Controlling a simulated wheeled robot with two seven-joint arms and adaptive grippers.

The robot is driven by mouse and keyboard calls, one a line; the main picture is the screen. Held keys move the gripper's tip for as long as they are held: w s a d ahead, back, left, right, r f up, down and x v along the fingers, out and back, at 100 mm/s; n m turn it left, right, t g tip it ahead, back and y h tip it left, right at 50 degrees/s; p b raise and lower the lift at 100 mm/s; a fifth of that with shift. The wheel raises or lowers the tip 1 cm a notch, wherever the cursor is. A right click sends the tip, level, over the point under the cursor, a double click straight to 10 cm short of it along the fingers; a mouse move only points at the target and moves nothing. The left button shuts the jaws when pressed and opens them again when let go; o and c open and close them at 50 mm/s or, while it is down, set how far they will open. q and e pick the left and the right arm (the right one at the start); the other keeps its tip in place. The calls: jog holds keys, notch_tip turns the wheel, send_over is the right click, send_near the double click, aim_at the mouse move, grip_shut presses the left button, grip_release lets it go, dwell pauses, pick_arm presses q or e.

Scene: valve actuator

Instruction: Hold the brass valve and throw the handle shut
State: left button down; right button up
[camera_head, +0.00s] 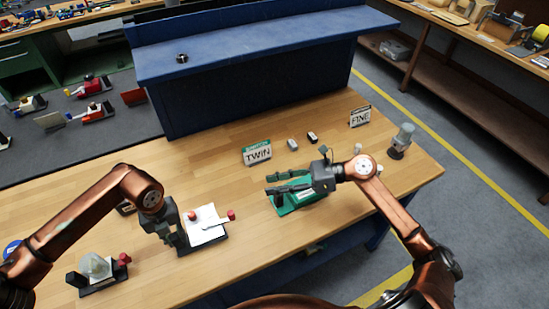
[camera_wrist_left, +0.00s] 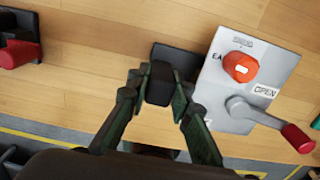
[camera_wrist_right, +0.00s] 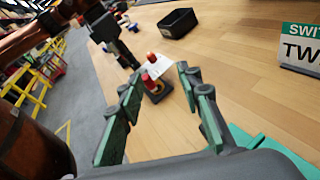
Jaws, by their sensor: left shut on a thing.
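The valve unit has a pale plate (camera_head: 208,237), seen larger in the left wrist view (camera_wrist_left: 222,80), on a dark base. The plate carries a red-orange knob (camera_wrist_left: 240,66), an OPEN label (camera_wrist_left: 265,91) and a grey lever handle (camera_wrist_left: 255,113) with a red grip (camera_wrist_left: 297,138). The lever points toward the lower right in that view, below the label. My left gripper (camera_head: 174,236) is shut on a black block (camera_wrist_left: 160,83) at the plate's left side. No brass colour shows. My right gripper (camera_head: 268,184) is open and empty, above a green mat, apart from the valve unit.
A second unit with a clear part (camera_head: 95,265) and red grip stands at the lower left. A TWIN sign (camera_head: 257,153), a FINE sign (camera_head: 360,116) and a grey cylinder (camera_head: 402,140) stand further right. The green mat (camera_head: 310,196) lies under my right gripper. Wood between is clear.

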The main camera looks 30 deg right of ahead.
jog(key=w+d+r+m+t, duration=0.1)
jog(key=d+m+t, duration=0.1)
jog(key=d+m, duration=0.2)
jog(key=w+d+r+m+t, duration=0.1)
jog(key=d+m+t, duration=0.2)
jog(key=d, duration=0.4)
jog(key=shift+w+r+m, duration=0.3)
jog(key=shift+w+m, duration=0.1)
jog(key=shift+m, duration=0.2)
jog(key=shift+c, duration=0.3)
